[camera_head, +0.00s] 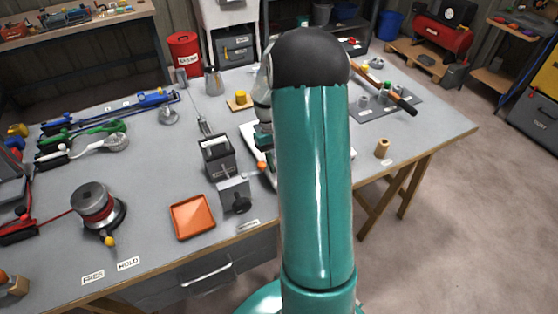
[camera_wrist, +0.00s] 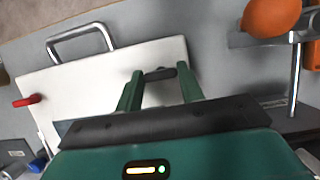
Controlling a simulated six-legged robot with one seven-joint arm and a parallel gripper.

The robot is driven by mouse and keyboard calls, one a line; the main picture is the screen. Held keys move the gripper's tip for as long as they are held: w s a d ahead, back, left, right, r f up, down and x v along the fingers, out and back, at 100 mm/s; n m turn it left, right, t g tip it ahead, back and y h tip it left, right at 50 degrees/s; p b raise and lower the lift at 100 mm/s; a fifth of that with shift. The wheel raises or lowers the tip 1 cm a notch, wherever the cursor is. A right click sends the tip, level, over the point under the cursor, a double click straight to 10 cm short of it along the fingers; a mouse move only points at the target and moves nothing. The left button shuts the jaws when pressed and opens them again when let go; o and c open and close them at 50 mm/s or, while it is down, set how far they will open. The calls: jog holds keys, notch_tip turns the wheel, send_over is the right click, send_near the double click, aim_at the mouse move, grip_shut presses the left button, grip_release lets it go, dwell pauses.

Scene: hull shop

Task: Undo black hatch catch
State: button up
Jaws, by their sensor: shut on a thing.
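The white hatch panel (camera_wrist: 75,83) fills the left and middle of the wrist view, with a metal handle (camera_wrist: 80,38) at its upper left. A small black catch (camera_wrist: 160,74) sits between the green fingertips of my gripper (camera_wrist: 160,72), near the panel's right part. My gripper is shut on this catch, and the fingers hide part of it. A red catch (camera_wrist: 27,100) shows at the panel's left edge. In the head view my teal arm hides most of the hatch, and a pale edge of the panel (camera_head: 257,158) shows beside it.
An orange ball knob (camera_wrist: 270,15) on a metal lever stands close to the right of my gripper. In the head view, a grey boxy fixture (camera_head: 218,155), an orange tray (camera_head: 193,216) and a spool (camera_head: 95,205) lie left of my arm.

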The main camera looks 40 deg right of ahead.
dwell(0.3)
jog(key=o, duration=1)
jog(key=shift+r, duration=0.1)
jog(key=v, duration=1.3)
jog(key=shift+w+r, duration=0.2)
jog(key=shift+r, duration=0.05)
